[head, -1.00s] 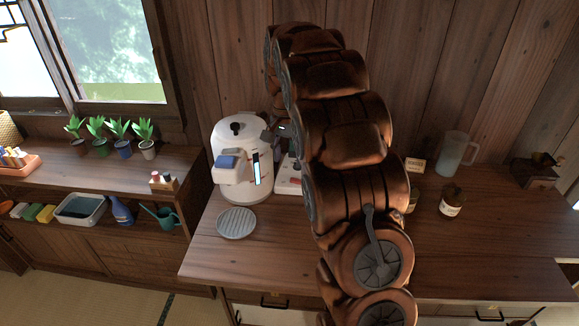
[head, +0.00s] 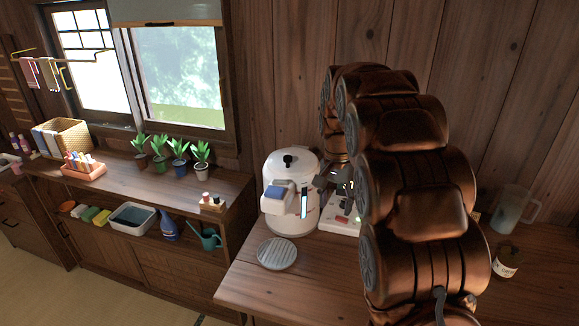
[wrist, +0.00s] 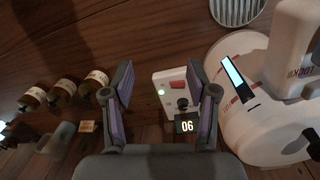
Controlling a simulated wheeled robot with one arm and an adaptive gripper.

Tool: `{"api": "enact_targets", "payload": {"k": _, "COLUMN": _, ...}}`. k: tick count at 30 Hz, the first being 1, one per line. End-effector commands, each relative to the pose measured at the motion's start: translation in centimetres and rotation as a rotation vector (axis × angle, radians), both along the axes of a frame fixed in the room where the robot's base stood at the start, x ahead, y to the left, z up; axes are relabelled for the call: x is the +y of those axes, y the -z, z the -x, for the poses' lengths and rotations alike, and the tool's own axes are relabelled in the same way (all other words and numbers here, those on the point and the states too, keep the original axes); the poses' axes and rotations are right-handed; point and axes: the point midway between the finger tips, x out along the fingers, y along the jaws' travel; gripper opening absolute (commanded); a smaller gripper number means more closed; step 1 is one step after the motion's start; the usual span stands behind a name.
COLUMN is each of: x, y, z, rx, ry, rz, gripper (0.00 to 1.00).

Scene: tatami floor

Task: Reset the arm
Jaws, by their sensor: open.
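My gripper (wrist: 159,95) is open and empty in the wrist view, its two purple-padded fingers spread apart above the wooden counter. Between and beyond the fingers is a small white device (wrist: 177,99) with a red switch, a black knob and a display reading what looks like 06, upside down. In the head view my brown arm reaches over the counter (head: 250,295), and the gripper (head: 338,184) shows partly behind it, above the white device (head: 341,221) and just right of the white dispenser (head: 291,190).
The white dispenser also fills the right of the wrist view (wrist: 250,130). A round grey grate (head: 277,254) lies before it. Several jars (wrist: 63,90) stand left of the gripper. A side shelf (head: 110,188) holds potted plants.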

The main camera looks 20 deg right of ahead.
Motion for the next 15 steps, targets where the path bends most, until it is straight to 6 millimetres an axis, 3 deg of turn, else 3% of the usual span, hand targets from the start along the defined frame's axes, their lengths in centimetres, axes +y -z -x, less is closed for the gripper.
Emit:
{"api": "enact_targets", "payload": {"k": 8, "x": 1.2, "y": -0.4, "z": 1.5, "rx": 0.007, "ry": -0.041, "rz": -0.004, "gripper": 0.58}}
{"api": "enact_targets", "payload": {"k": 15, "x": 4.9, "y": -1.8, "z": 6.7, "rx": 0.020, "ry": -0.188, "rz": -0.018, "gripper": 0.58}}
